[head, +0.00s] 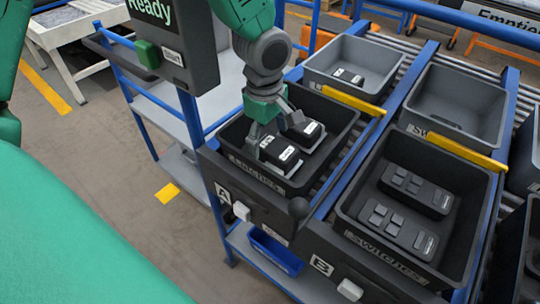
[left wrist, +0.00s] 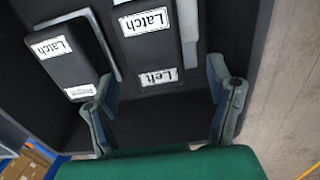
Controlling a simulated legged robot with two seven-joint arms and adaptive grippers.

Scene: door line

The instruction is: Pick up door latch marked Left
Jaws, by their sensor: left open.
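The door latch marked Left (left wrist: 152,50) is a dark block with white "Latch" and "Left" labels, upside down in the left wrist view. It lies in the dark Latches bin (head: 236,135). A second dark latch (left wrist: 66,58) lies to its left, its smaller label unreadable. In the head view two latches show, a nearer one (head: 281,152) and a farther one (head: 304,133); their labels are too small to read. My left gripper (head: 274,134) is over this bin, its fingers apart and empty; in the left wrist view its fingertips (left wrist: 160,95) are below the Left latch. My right gripper is not visible.
A "Ready" sign post (head: 176,45) stands close left of my arm.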

